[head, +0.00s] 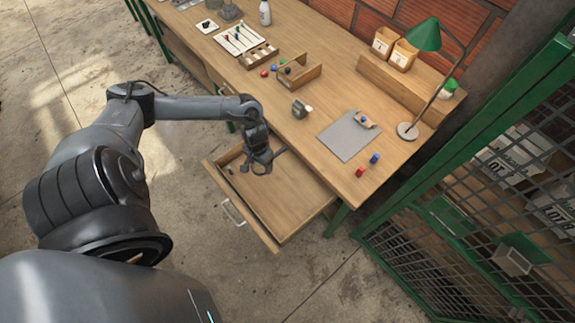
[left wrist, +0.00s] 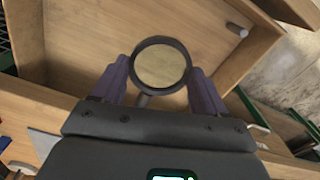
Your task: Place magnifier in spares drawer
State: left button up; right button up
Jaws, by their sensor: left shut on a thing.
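The magnifier (left wrist: 161,66) shows in the left wrist view as a dark round rim with a clear lens and a short handle between the fingers. My left gripper (left wrist: 158,88) is shut on the magnifier and holds it over the drawer. In the head view my left gripper (head: 262,165) hangs over the open wooden drawer (head: 300,198), near its inner left part. The drawer is pulled out below the table's front edge. I cannot tell whether the magnifier touches the drawer floor. My right gripper is not in view.
The wooden table (head: 315,75) holds a grey mat (head: 348,136), red and blue pieces, a small dark green item (head: 300,109), a wooden holder and a green lamp (head: 424,36). A green mesh cage (head: 470,220) stands at the right. The drawer's right part is bare.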

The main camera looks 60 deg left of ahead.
aim_at(276, 175)
pick_arm(q)
jog(key=shift+s+d+f, duration=0.3)
jog(key=shift+s+f, duration=0.5)
jog(key=shift+f, duration=0.05)
notch_tip(276, 175, down, 14)
jog(key=b, duration=0.4)
jog(key=shift+r+b, duration=0.25)
jog(key=shift+b, duration=0.15)
jog(key=w, duration=0.4)
jog(key=shift+a+r+b, duration=0.3)
jog(key=shift+a, duration=0.1)
jog(key=shift+w, duration=0.2)
jog(key=shift+w+a, duration=0.1)
jog(key=shift+w, duration=0.15)
jog(key=w, duration=0.1)
jog(key=w+b, duration=0.1)
jog(key=w+f, duration=0.1)
jog(key=shift+w+a+b, duration=0.15)
jog(key=shift+a+b, duration=0.15)
jog(key=shift+s, duration=0.25)
jog(key=shift+w+f, duration=0.1)
jog(key=shift+f, duration=0.05)
